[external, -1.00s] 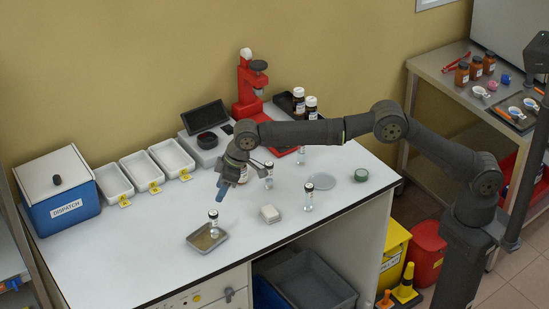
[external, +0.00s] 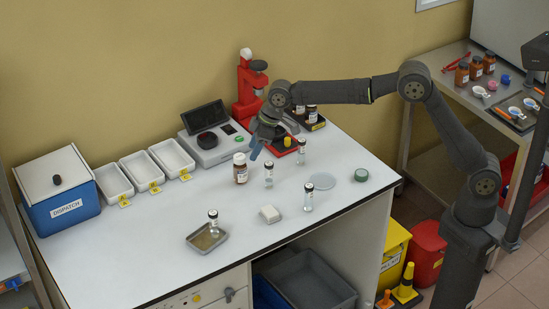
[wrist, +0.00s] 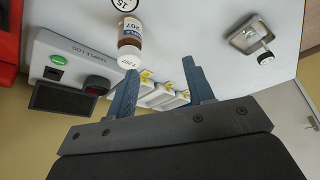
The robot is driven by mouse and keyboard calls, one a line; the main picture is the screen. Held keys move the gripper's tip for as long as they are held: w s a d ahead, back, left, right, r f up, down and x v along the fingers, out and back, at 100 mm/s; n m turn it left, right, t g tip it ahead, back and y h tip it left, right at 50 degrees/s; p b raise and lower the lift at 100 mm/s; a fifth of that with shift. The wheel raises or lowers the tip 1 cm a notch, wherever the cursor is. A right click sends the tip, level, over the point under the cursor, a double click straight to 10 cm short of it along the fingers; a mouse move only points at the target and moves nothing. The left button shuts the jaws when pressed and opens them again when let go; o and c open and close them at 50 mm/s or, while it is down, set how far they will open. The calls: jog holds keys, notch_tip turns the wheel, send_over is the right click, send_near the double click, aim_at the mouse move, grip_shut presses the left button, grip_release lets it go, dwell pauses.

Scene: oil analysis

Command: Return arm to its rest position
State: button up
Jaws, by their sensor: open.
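My gripper (external: 254,153) is above the back part of the white bench, in front of the red press, with its blue fingers pointing down. In the wrist view its two blue fingers (wrist: 157,85) are apart with nothing held between them. A brown bottle with a white cap (external: 240,168) stands upright on the bench just left of and below the gripper in the picture. It also shows in the wrist view (wrist: 130,38), beyond the left finger. My arm stretches from its column at the right across the bench.
Glass vials (external: 269,174) stand near the gripper. A vial stands in a metal tray (external: 194,243) at the front. A red press (external: 245,90), a scale (external: 208,155), white trays (external: 111,178) and a blue dispatch box (external: 66,215) line the back. The bench's front left is clear.

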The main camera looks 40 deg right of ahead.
jog(key=s+a+f, duration=0.4)
jog(key=a+f, duration=0.4)
jog(key=a, duration=0.3)
jog(key=shift+s+f, duration=0.2)
jog(key=shift+s, duration=0.15)
